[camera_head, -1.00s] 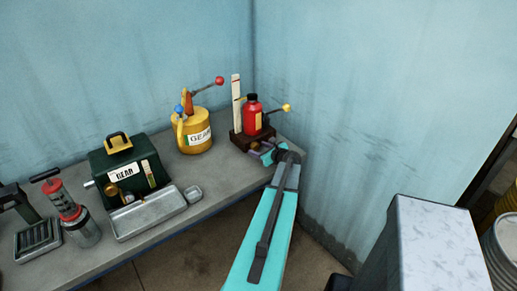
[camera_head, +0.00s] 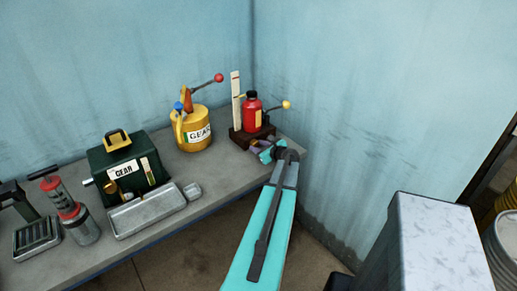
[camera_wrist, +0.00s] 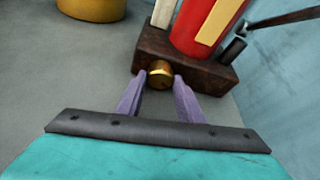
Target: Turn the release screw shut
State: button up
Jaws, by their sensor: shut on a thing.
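The release screw is a small brass knob (camera_wrist: 160,73) at the front of the dark brown base (camera_wrist: 195,66) of the red bottle jack (camera_head: 252,113). In the wrist view my gripper (camera_wrist: 160,80) has its two purple fingers on either side of the knob, shut on it. In the head view my gripper (camera_head: 259,147) is low in front of the jack's base at the right end of the bench, and the knob is hidden there. The jack stands upright, with a yellow-knobbed lever (camera_head: 286,105) to its right.
A white marked gauge strip (camera_head: 236,98) stands beside the jack. A yellow gear oil can (camera_head: 191,130) is to its left. Walls close off the back and right.

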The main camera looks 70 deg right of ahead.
jog(key=shift+f+n+h+b, duration=0.15)
jog(key=shift+n+h+b, duration=0.4)
jog(key=shift+b, duration=1.35)
jog(key=shift+n+b, duration=0.35)
jog(key=shift+b, duration=0.05)
jog(key=shift+w, duration=0.1)
jog(key=o, duration=1.1)
jog(key=shift+a, duration=0.15)
jog(key=shift+r+b+v, duration=0.15)
jog(key=shift+b+v, duration=0.5)
jog(key=shift+v, duration=2.8)
jog(key=shift+r+b+v, duration=0.2)
jog(key=shift+b+v, duration=0.45)
jog(key=shift+v, duration=2.8)
jog(key=shift+w, duration=0.15)
